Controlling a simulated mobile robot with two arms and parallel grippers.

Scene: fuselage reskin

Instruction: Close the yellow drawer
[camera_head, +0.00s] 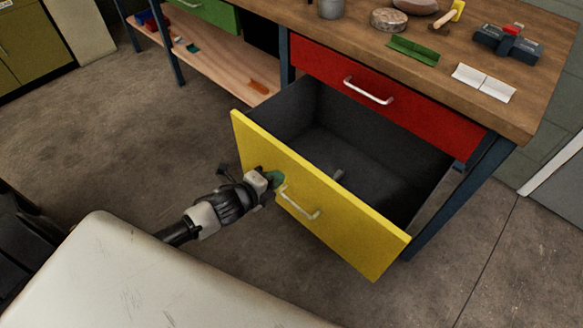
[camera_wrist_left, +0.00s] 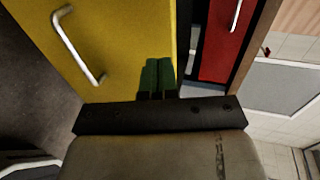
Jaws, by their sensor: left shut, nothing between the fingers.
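The yellow drawer (camera_head: 340,220) is pulled well out from the workbench, below the red drawer. Its dark grey inside (camera_head: 350,150) is visible from above, with a small grey object (camera_head: 338,174) on its floor. My left gripper (camera_head: 275,179) is shut and empty at the drawer's front face, just left of the white handle (camera_head: 299,204). In the left wrist view its green fingertips (camera_wrist_left: 157,76) lie together in front of the yellow panel (camera_wrist_left: 120,45), with the handle (camera_wrist_left: 78,45) off to the left. I cannot tell whether the tips touch the panel. My right gripper is not in view.
The red drawer (camera_head: 390,92) above is shut. The wooden bench top (camera_head: 350,35) holds a vise (camera_head: 508,42), a green bracket (camera_head: 413,50) and a white piece (camera_head: 484,82). A low wooden shelf (camera_head: 215,65) lies left. A white surface (camera_head: 150,280) fills the lower left; floor around is clear.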

